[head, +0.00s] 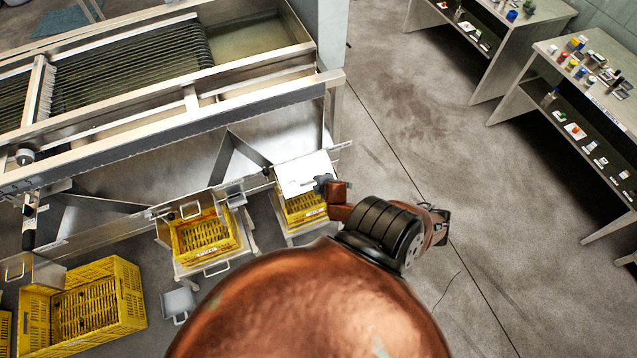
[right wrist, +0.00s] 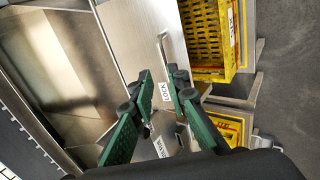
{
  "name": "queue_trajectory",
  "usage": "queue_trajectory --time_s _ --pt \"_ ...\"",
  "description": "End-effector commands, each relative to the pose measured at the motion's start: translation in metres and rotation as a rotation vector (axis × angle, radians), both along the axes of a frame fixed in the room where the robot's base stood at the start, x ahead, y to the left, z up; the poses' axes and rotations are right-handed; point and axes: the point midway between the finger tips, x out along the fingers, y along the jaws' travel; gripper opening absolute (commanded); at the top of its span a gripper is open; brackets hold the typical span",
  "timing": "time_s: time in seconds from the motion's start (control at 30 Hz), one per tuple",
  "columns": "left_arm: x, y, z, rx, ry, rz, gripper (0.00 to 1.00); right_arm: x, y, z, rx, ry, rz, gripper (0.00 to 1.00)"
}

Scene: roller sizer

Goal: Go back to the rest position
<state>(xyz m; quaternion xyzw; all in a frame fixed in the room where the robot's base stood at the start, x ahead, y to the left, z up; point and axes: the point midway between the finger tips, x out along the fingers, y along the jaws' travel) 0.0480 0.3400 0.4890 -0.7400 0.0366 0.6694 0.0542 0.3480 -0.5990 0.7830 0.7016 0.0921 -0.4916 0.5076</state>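In the right wrist view my right gripper (right wrist: 159,73) has its two green fingers spread, with nothing held between them. Its fingertips are close to a metal panel (right wrist: 130,25) with a bar handle (right wrist: 165,45) and a label reading LOCK. I cannot tell whether a finger touches the handle. In the head view my copper arm covers the lower middle and reaches a pale metal plate (head: 304,172) above a yellow crate (head: 302,209). A small dark part at that arm's tip is too small to read. My left gripper is not in view.
The roller sizer (head: 150,130) fills the upper left. Another yellow crate (head: 203,238) on a stand and a large yellow crate (head: 130,292) on the floor are left of my arm. Two workbenches (head: 553,50) with small items stand at right. The floor between is clear.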

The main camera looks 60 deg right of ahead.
Motion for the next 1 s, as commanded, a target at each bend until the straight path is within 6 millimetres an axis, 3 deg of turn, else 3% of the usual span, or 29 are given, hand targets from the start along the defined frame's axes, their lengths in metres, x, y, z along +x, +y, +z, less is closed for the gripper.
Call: queue_trajectory --time_s 0.77,0.87,0.97,1.0 --pt "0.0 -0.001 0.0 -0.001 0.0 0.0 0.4 -0.004 0.004 0.006 0.002 0.0 -0.001 0.15" --pt "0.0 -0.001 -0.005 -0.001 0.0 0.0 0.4 -0.01 0.005 -0.008 0.017 0.006 -0.018 0.15" --pt "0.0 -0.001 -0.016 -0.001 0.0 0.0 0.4 -0.027 0.009 -0.048 0.063 0.022 -0.07 0.15" --pt "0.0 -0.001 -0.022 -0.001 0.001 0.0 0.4 -0.037 0.013 -0.07 0.09 0.03 -0.099 0.15"
